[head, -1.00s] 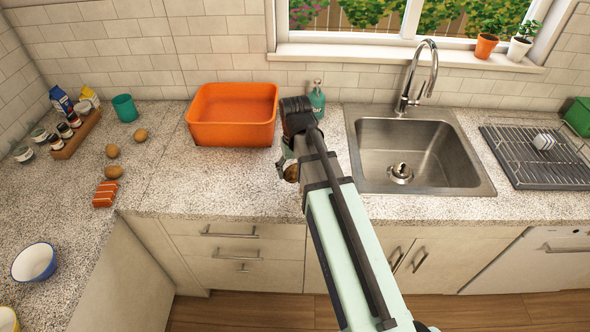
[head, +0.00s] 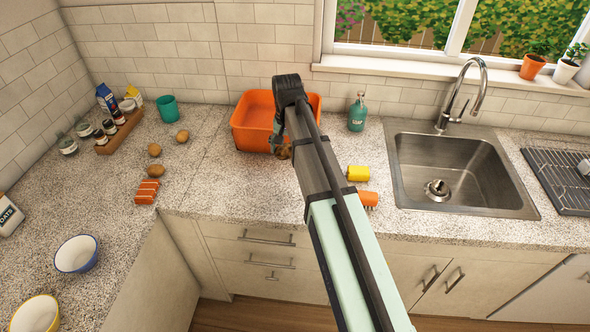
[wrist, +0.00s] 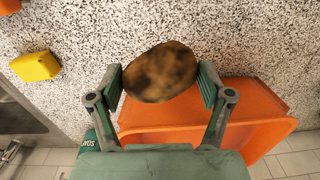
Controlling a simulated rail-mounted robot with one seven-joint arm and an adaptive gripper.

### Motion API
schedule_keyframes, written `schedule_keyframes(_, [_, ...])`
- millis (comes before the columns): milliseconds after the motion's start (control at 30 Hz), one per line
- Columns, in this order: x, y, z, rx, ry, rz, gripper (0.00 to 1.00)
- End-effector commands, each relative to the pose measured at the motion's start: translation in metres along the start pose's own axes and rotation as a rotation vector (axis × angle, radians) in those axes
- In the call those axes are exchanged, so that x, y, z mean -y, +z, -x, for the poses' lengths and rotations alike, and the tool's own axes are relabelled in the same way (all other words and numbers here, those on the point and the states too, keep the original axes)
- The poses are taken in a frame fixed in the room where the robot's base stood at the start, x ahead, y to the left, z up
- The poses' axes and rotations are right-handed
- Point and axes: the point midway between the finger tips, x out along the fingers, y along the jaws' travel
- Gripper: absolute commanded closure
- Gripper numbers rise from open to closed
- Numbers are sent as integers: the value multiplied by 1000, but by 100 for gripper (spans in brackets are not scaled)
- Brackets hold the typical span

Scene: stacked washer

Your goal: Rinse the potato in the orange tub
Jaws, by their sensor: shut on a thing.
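My gripper (wrist: 161,84) is shut on a brown potato (wrist: 160,72) with dark patches, one finger on each side of it. In the head view my gripper (head: 281,145) and the potato (head: 285,153) show at the front right part of the orange tub (head: 250,122). The tub also shows in the wrist view (wrist: 255,105), with the potato appearing just off its near rim, against the counter. My arm covers part of the tub, and its inside bottom is mostly hidden. I cannot tell the potato's height above the counter.
A soap bottle (head: 357,112) stands right of the tub. A yellow sponge (head: 358,173) and an orange block (head: 368,198) lie right of my arm. The sink (head: 450,175) is farther right. The counter before the tub is clear.

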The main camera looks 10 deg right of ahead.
Motion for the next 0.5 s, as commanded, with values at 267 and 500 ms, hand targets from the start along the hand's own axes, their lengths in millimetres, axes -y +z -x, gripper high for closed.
schedule_keyframes(267, [45,-99,35,-4,-4,-429,58])
schedule_keyframes(500, [63,-173,52,-6,6,-817,58])
